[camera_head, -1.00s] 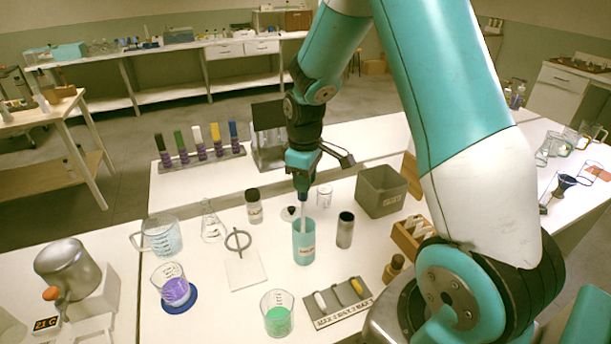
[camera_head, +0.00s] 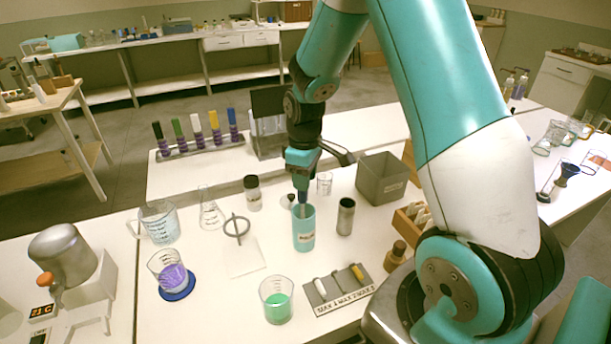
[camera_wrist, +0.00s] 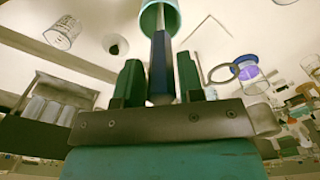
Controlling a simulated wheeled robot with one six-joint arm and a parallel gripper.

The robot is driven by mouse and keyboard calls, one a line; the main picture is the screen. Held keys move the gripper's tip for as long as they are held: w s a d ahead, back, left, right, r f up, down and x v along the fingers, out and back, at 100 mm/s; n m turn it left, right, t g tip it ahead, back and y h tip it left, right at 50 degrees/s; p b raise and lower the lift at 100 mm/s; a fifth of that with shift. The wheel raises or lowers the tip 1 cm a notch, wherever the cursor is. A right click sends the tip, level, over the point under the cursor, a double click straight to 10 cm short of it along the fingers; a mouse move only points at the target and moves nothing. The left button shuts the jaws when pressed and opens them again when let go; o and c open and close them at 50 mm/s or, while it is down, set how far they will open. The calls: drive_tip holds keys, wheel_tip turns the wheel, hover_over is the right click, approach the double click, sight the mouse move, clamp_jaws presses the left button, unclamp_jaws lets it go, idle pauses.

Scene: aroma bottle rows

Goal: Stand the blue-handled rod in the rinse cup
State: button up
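The blue-handled rod (camera_wrist: 160,68) stands nearly upright, its pale shaft going down into the teal rinse cup (camera_head: 303,232). In the head view its blue handle (camera_head: 302,198) is just above the cup's rim. My gripper (camera_wrist: 159,72) is directly over the cup, pointing down, with one finger on each side of the handle. A narrow gap shows between the handle and each finger in the wrist view, so the fingers look open around it. The rod's lower end is hidden inside the cup, whose mouth also shows in the wrist view (camera_wrist: 172,22).
A green-liquid beaker (camera_head: 276,302) and a labelled rack (camera_head: 338,295) are in front.

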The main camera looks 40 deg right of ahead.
drive_tip(key=shift+o, duration=1.2)
wheel_tip(320, 180, up, 17)
drive_tip(key=b, duration=0.2)
drive_tip(key=shift+r, duration=0.2)
